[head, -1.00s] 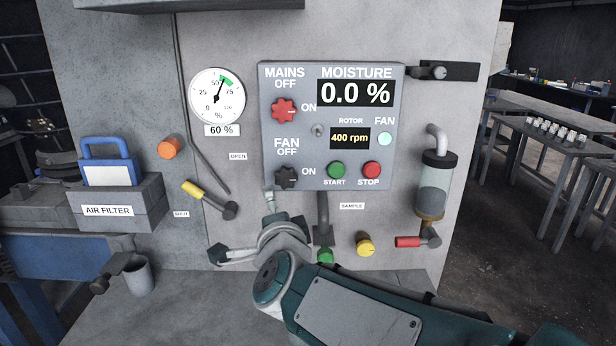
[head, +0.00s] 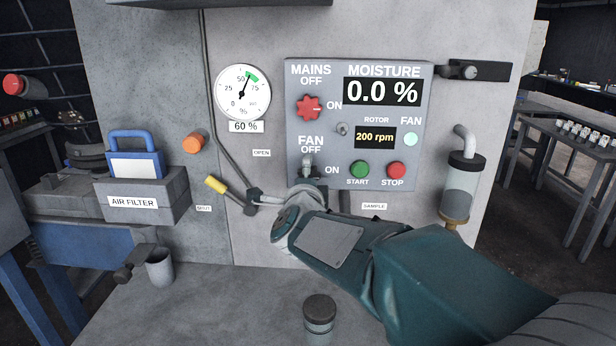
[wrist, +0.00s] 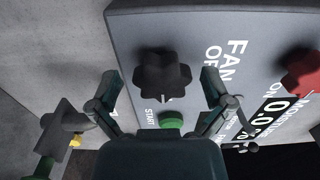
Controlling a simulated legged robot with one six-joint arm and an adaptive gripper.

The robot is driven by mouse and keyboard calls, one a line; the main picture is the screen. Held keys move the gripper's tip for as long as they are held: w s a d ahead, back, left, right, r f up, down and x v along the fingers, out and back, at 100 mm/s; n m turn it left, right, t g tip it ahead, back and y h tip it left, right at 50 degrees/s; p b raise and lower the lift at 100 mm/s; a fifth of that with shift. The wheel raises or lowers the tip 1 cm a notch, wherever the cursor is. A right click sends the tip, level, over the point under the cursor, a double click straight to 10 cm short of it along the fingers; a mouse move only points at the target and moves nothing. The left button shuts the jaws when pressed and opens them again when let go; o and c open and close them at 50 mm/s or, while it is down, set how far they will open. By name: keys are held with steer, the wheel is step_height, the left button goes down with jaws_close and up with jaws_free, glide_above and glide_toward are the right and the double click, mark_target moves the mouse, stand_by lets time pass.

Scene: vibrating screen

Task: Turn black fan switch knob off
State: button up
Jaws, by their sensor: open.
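The black fan switch knob (wrist: 163,76) is a lobed knob on the grey control panel (head: 434,120), below the FAN OFF label. In the wrist view it sits between the two spread fingers of my gripper (wrist: 160,88), which is open. Contact between fingers and knob cannot be made out. In the head view my gripper (head: 280,180) is at the panel's lower left, with one finger in front of the knob's place, so the knob is mostly hidden. The round fan lamp (head: 410,139) looks pale green. The rotor display (head: 375,137) reads 200 rpm.
The red mains knob (head: 308,108) is above the fan knob. The green START button (head: 359,169) and red STOP button (head: 396,170) are to its right. A yellow-handled lever (head: 216,184) is close to the gripper's left. A capped jar (head: 319,313) stands below my arm.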

steer(key=shift+w, duration=0.25)
steer(key=c, duration=1.1)
